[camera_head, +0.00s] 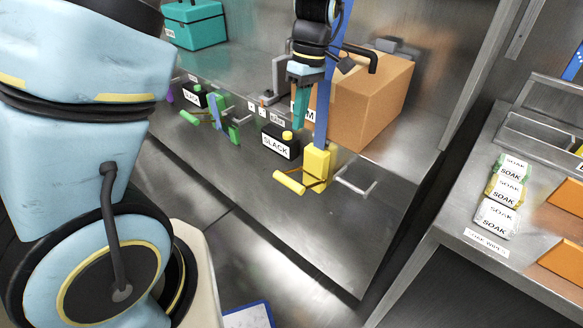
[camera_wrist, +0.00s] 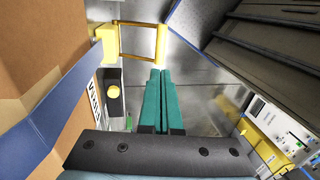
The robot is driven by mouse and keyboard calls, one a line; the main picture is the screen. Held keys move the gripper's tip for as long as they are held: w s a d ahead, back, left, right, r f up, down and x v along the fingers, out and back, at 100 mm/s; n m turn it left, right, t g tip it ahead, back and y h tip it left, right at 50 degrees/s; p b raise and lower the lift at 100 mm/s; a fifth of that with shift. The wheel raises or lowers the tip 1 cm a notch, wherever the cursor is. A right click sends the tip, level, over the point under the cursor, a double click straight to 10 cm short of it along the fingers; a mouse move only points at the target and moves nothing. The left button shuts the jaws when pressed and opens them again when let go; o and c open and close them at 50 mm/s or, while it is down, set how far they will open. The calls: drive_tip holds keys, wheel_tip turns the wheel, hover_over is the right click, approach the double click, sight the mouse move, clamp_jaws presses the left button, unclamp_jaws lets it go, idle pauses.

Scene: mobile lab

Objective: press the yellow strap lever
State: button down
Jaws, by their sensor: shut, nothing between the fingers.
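The yellow strap lever stands on the front of the steel shelf. Its yellow block (camera_head: 317,166) has a blue strap (camera_head: 322,108) running up from it, and its yellow handle bar (camera_head: 289,183) sticks out toward the front left. In the wrist view the yellow block (camera_wrist: 123,40) and handle bar (camera_wrist: 161,45) show at the top, joined by thin brown arms. My gripper (camera_head: 299,121) hangs above and behind the lever, beside the strap, with teal fingers pointing down. Its fingers (camera_wrist: 160,72) are shut and empty. They look apart from the lever.
A black SLACK box (camera_head: 280,144) with a yellow button sits left of the lever. A green lever (camera_head: 231,121) and another black box (camera_head: 194,96) are farther left. A cardboard box (camera_head: 360,100) stands behind. SOAK packs (camera_head: 506,190) lie on the right-hand bench.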

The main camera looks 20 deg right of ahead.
sight(289, 179)
drive_tip(key=f, duration=0.4)
drive_tip(key=s+a+f+p, duration=0.1)
drive_tip(key=f, duration=0.4)
drive_tip(key=a+f+p, duration=0.1)
drive_tip(key=f, duration=0.3)
drive_tip(key=shift+s+a+f, duration=0.2)
drive_tip(key=shift+a+f, duration=0.05)
drive_tip(key=shift+f, duration=0.15)
drive_tip(key=shift+d+f, duration=0.1)
